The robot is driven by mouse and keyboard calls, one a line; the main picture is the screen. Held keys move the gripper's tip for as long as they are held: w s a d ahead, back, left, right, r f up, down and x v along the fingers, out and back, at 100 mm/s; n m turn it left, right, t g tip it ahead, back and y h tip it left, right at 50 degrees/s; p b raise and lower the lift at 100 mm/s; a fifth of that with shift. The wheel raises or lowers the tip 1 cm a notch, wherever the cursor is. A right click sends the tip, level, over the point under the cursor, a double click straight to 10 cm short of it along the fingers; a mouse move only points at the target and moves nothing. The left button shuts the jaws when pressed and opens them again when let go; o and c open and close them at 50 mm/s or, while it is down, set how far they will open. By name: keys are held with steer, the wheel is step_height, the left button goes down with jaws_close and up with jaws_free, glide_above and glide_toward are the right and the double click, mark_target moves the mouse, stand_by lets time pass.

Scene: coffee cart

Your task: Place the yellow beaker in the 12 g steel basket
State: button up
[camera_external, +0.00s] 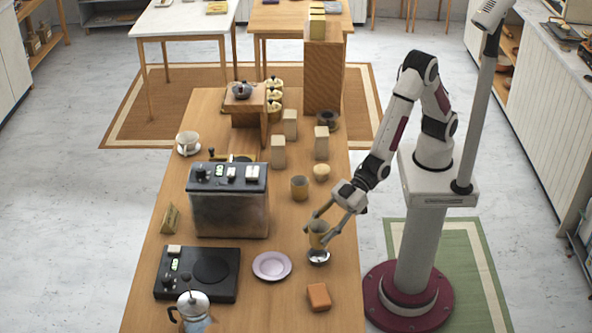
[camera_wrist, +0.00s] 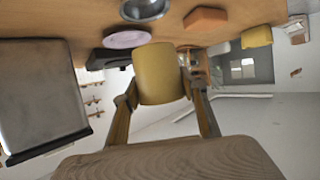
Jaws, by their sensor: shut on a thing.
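The yellow beaker (camera_external: 318,236) is between the fingers of my gripper (camera_external: 322,228), which is shut on it. A small round steel basket (camera_external: 318,257) stands on the table just below the beaker in the external view. It also shows in the wrist view (camera_wrist: 145,9), cut by the top edge. The beaker looks to be above the basket; I cannot tell the exact gap. No weight mark is readable on the basket.
A pink plate (camera_external: 272,266) and an orange block (camera_external: 318,296) lie near the basket. A brown cup (camera_external: 299,187) stands behind it. A dark machine (camera_external: 229,205) and a black hotplate (camera_external: 197,274) stand to the left.

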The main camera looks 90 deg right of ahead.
mark_target(319, 243)
steer(key=shift+f, duration=0.5)
steer(key=shift+f, duration=0.1)
steer(key=shift+f, duration=1.75)
steer(key=shift+f, duration=0.35)
steer(key=o, duration=1.2)
steer(key=shift+o, duration=0.2)
steer(key=shift+r, duration=0.15)
